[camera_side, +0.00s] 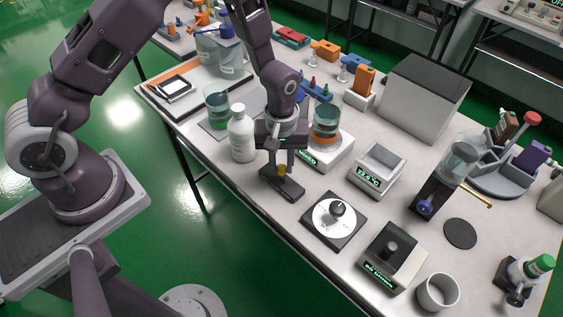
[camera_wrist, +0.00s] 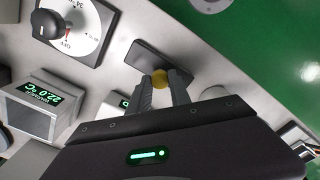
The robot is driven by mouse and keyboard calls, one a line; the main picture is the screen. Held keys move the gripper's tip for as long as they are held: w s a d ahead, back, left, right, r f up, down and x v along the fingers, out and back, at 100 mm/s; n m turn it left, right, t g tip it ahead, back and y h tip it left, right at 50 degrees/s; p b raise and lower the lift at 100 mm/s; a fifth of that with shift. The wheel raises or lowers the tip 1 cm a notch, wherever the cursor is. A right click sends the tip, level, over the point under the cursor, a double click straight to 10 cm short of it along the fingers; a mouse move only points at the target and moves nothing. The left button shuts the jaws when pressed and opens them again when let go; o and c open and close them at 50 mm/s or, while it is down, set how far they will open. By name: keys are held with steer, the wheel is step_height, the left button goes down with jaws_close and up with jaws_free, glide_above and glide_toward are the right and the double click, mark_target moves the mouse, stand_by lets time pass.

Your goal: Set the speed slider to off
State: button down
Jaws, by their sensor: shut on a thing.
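My gripper (camera_side: 282,168) points down over the slider. The knob is nearer one end of the base in the wrist view. I cannot read any marks on the slider.
A dial (camera_side: 333,220) with a dark knob stands right of the slider. A white bottle (camera_side: 242,138) stands close left of my gripper. A scale (camera_side: 335,155) with a beaker is behind it. A small display box (camera_side: 377,170) stands farther right. The front table edge is close.

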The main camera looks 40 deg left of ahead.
stand_by(0.5)
steer(key=shift+a, duration=2.25)
steer(key=c, duration=1.2)
jaws_free()
steer(key=shift+o, duration=0.2)
steer(key=shift+r, duration=0.1)
step_height(320, 180, up, 7)
